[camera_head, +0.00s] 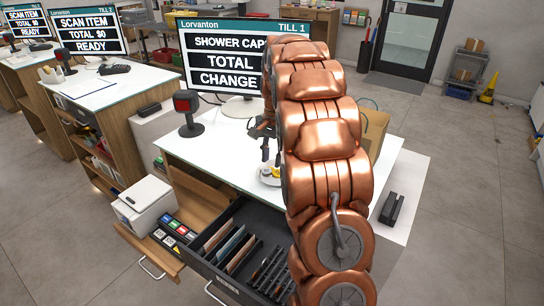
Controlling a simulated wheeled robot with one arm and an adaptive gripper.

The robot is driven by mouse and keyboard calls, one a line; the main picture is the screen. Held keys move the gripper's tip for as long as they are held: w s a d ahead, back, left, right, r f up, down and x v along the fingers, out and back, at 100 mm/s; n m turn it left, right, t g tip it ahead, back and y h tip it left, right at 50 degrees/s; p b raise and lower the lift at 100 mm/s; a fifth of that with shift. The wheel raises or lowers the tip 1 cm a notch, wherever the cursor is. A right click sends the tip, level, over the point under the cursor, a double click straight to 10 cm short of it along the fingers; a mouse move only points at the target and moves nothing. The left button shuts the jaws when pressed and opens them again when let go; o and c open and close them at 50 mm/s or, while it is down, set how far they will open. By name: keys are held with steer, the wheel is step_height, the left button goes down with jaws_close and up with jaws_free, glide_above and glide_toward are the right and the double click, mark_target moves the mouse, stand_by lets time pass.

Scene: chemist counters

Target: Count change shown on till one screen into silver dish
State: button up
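The till one screen (225,58) stands on the white counter and reads "SHOWER CAP", "TOTAL" and "CHANGE". My copper arm hides its right side, so no amounts show. The till drawer (208,268) is open in front, with upright notes (236,248) in its left slots and narrow dark slots, contents unclear, to the right. A small pale, shiny round thing, perhaps the silver dish (264,180), sits on the counter with something yellow at it, partly behind my arm. My gripper (270,157) is just above it, small and partly hidden; whether it is open or holds anything is unclear.
A red-and-black scanner (187,112) stands left of the screen. A white printer (146,204) and a pad of coloured keys (174,236) are left of the drawer. A black device (392,209) lies at the right. A cardboard-coloured box (375,130) is behind my arm.

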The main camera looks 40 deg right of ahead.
steer(key=shift+r, duration=0.15)
step_height(320, 180, up, 18)
steer(key=d+p, duration=0.1)
steer(key=p, duration=0.4)
steer(key=shift+w+d+p, duration=0.2)
steer(key=shift+w+p, duration=0.05)
steer(key=shift+p, duration=0.05)
stand_by(0.6)
stand_by(0.8)
steer(key=s+a+f+n+g, duration=0.1)
steer(key=s+a+n, duration=0.4)
steer(key=a, duration=0.4)
steer(key=s+a+f+n, duration=0.1)
steer(key=s+a+n, duration=0.1)
steer(key=s+a, duration=0.6)
steer(key=s+a+f+n, duration=0.3)
steer(key=s+a+f, duration=0.2)
steer(key=s, duration=0.5)
steer(key=s+a+f+n+h, duration=0.1)
steer(key=s+a+f+n, duration=0.3)
steer(key=s, duration=0.6)
steer(key=shift+s+a+f, duration=0.35)
steer(key=shift+f, duration=0.25)
